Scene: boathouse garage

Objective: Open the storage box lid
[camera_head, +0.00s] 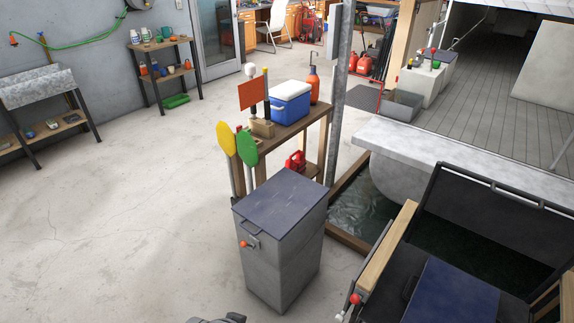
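A tall grey box (278,262) stands on the concrete floor near the middle of the head view. Its flat dark blue lid (282,207) lies shut on top. A small handle (250,228) is at the lid's front left edge, and a latch with a red-orange knob (246,244) is on the front face below it. A second dark blue lid or panel (452,296) with a handle lies at the lower right; its lower part is cut off. I cannot tell from the picture which is the storage box. Neither gripper can be made out in this view.
A wooden shelf (300,127) with a blue-and-white cooler (290,103) stands behind the grey box. Green and yellow paddles (247,148) lean close to its back left. A water basin with a stone rim (440,150) lies to the right. The floor left of the box is clear.

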